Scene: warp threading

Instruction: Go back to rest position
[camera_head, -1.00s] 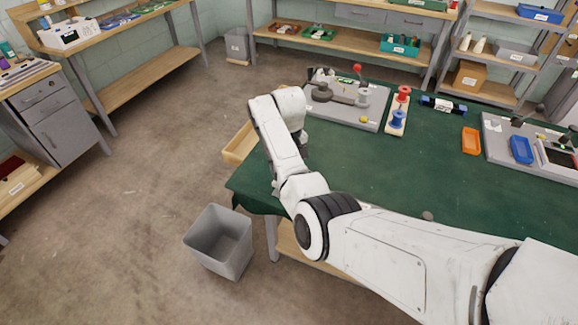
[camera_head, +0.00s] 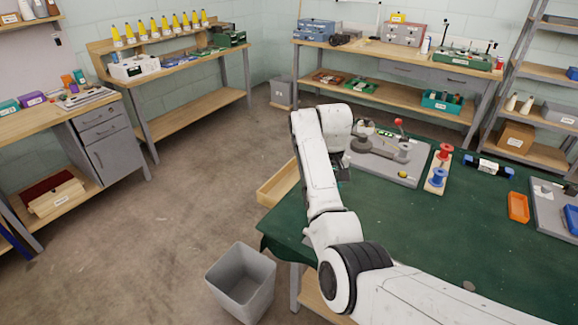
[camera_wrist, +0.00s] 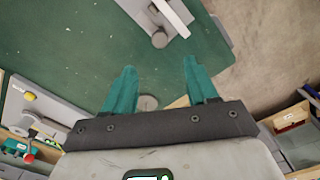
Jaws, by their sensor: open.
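My gripper (camera_wrist: 159,66) shows in the wrist view as two teal fingers spread apart with nothing between them. The green-topped table (camera_wrist: 70,50) lies beyond the fingers, with bare floor to the right. In the head view the gripper is mostly hidden behind my raised white wrist, at the table's left edge beside the grey threading board (camera_head: 405,178). The board carries a dark grey arm-like part, a red-knobbed lever (camera_head: 398,122) and a yellow knob (camera_head: 403,174). The red knob (camera_wrist: 29,158) and yellow knob (camera_wrist: 30,97) also show in the wrist view.
A wooden stand with red (camera_head: 445,152) and blue (camera_head: 438,178) spools is right of the board. An orange tray (camera_head: 518,207) lies further right. A grey bin (camera_head: 240,283) stands on the floor. A wooden drawer (camera_head: 278,183) juts from the table's left side. Floor to the left is open.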

